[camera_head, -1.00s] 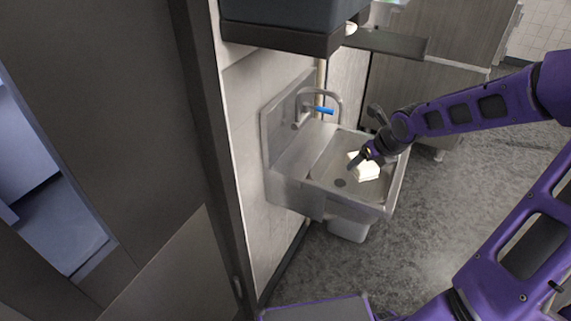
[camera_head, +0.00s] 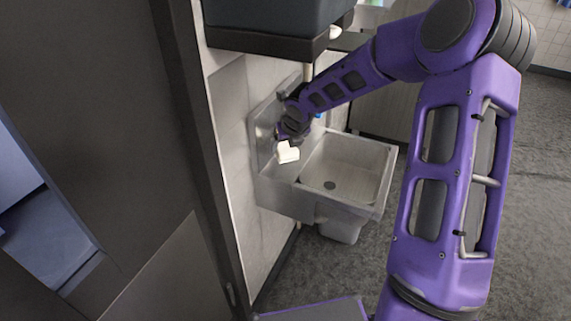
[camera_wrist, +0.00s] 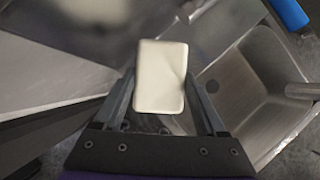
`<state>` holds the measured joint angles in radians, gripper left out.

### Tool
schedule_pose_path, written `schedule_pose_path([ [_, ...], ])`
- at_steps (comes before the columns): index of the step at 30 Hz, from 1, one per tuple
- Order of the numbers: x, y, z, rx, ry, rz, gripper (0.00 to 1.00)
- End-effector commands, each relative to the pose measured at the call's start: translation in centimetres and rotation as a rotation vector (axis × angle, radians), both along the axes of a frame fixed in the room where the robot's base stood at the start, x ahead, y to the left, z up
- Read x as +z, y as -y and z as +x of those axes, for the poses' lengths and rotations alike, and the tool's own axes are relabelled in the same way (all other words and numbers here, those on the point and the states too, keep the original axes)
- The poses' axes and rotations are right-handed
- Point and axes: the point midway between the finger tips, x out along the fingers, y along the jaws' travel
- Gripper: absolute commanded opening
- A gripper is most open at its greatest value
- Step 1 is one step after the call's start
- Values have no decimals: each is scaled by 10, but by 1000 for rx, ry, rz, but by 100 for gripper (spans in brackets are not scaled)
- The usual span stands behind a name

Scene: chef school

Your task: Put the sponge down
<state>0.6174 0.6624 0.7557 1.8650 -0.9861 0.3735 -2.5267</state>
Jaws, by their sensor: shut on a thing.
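The sponge (camera_head: 287,153) is a pale cream block. My gripper (camera_head: 281,140) is shut on it. In the head view it is over the left ledge of the steel sink (camera_head: 345,170), beside the basin and near the wall. In the wrist view the sponge (camera_wrist: 160,78) sits between the two fingers of my gripper (camera_wrist: 163,95), and the basin (camera_wrist: 262,95) lies to its right. I cannot tell whether the sponge touches the ledge. My arm hides most of the tap.
A blue tap handle (camera_wrist: 289,13) shows at the wrist view's upper right. A dark cabinet (camera_head: 265,25) hangs above the sink. A dark door frame (camera_head: 190,130) stands to the left. Floor is open at right.

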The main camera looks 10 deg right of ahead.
Motion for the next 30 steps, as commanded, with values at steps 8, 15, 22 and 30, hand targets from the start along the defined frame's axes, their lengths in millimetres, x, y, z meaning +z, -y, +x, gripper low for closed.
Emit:
schedule_pose_path([
  [8, -34, 3, -2, -1, -3, -2, 13],
  [15, -63, 2, -2, 2, -4, -3, 13],
  [22, -70, 0, 0, -1, -2, -1, 13],
  [30, -70, 0, 0, -1, -3, -1, 100],
])
